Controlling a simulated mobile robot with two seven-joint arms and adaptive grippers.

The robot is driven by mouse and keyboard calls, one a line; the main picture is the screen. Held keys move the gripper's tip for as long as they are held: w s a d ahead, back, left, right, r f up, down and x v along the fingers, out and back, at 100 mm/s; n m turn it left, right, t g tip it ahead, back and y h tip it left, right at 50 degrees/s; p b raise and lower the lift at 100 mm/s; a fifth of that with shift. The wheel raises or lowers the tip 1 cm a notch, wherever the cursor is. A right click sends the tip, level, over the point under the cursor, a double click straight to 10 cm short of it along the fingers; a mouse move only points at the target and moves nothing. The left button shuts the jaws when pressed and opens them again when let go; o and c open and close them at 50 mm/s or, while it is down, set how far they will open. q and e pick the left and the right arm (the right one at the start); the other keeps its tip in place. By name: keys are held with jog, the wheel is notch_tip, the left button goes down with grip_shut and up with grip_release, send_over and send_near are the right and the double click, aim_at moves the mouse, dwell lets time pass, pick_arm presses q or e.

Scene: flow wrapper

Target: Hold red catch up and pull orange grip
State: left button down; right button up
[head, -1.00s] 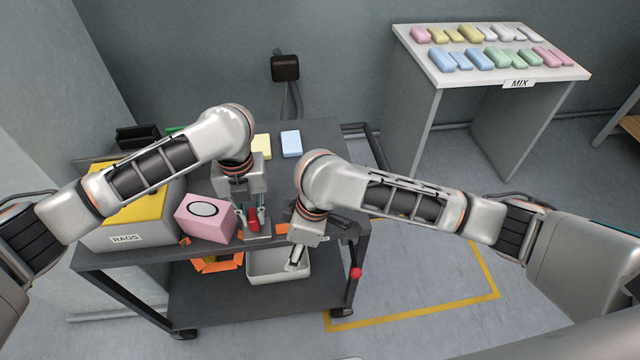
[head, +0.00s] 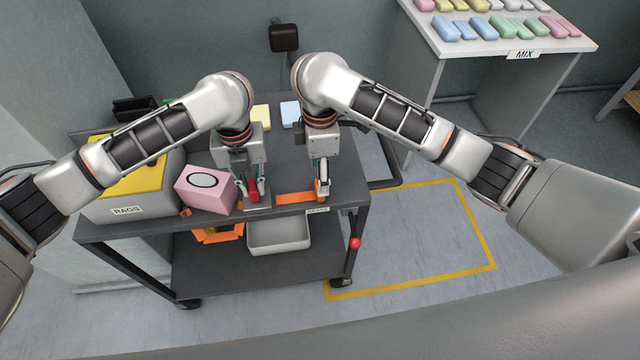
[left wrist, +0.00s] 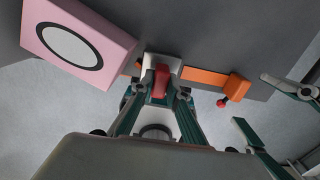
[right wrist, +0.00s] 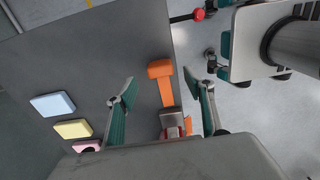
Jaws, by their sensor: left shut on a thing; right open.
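The red catch (head: 255,192) sits on a grey metal mount at the front edge of the dark cart top. My left gripper (head: 252,188) is shut on it, with its fingers either side of the catch in the left wrist view (left wrist: 160,82). An orange strip (head: 294,198) runs right from the mount and ends in the blocky orange grip (right wrist: 160,69). My right gripper (right wrist: 160,79) is open and points down over this end, with the grip near and between its fingertips. In the head view the fingers partly hide the grip.
A pink box (head: 206,189) stands close left of my left gripper, beside the RAGS box (head: 128,211). A grey bin (head: 279,238) is below the cart's front edge. A red knob (head: 355,243) sticks out at the cart's right. Coloured blocks lie at the back.

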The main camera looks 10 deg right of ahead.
aim_at(351, 191)
jog(key=shift+f, duration=3.2)
jog(key=c, duration=1.2)
pick_arm(q)
jog(key=shift+a, duration=0.1)
pick_arm(e)
jog(key=shift+d, duration=4.05)
jog(key=o, duration=1.2)
jog(key=shift+a, duration=0.1)
notch_tip(351, 191, up, 12)
jog(key=shift+r, duration=0.1)
